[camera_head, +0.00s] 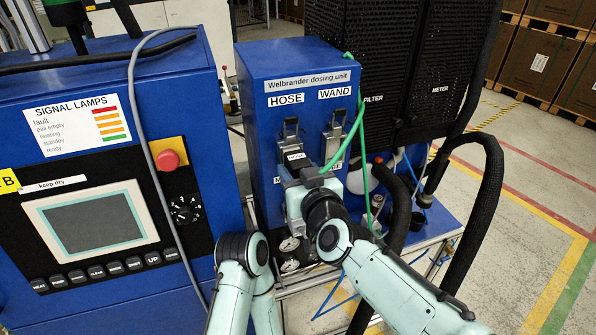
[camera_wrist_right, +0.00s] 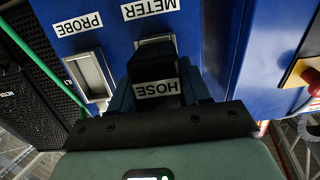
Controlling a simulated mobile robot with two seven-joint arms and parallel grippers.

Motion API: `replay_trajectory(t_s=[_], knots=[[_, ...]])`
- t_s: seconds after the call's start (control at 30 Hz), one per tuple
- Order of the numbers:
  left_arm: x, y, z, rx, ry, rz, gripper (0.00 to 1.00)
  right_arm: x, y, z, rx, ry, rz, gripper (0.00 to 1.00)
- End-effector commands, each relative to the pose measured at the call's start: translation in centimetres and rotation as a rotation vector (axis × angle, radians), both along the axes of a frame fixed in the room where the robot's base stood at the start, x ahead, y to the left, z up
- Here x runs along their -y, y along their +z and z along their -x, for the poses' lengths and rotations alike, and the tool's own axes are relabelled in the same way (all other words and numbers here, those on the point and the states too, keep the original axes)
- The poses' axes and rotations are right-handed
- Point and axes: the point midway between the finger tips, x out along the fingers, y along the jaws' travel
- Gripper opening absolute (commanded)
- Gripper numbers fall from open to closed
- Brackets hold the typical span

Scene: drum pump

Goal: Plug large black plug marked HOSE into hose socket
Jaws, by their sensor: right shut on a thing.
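My right gripper (camera_head: 294,178) is shut on the large black plug (camera_head: 293,149), at the front of the blue dosing unit (camera_head: 255,90). In the right wrist view, the plug's white HOSE label (camera_wrist_right: 157,88) shows between the fingers (camera_wrist_right: 160,97). In the head view, the plug is below the HOSE label (camera_head: 286,99), by a latch (camera_head: 291,127) in the left column. The plug and gripper cover the hose socket, so I cannot tell whether the plug is seated. In the right wrist view, the METER label (camera_wrist_right: 150,9) is beyond the plug. My left gripper is out of view.
The WAND latch (camera_head: 334,133) is close to the right of the plug, with a green hose (camera_head: 352,128) beside it. A control cabinet with a red button (camera_head: 167,160) stands left.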

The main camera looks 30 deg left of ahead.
Motion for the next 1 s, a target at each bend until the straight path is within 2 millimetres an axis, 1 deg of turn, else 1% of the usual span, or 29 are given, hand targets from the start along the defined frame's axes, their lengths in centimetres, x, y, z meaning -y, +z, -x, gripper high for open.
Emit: replay_trajectory(t_s=[0.8,0.83,0.87,0.9,1.0], knots=[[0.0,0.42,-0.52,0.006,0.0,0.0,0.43,-0.56,0.14,-0.49,0.003,-0.001,-0.002,0.1],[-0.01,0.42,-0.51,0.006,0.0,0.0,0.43,-0.55,0.13,-0.49,0.003,-0.001,-0.002,0.53],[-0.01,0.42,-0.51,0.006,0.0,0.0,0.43,-0.55,0.13,-0.49,0.003,-0.001,-0.002,0.63],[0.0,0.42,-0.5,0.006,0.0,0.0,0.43,-0.55,0.12,-0.49,0.003,-0.001,-0.002,0.76],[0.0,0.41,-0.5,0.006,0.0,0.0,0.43,-0.54,0.09,-0.48,0.002,0.0,-0.001,0.77]])
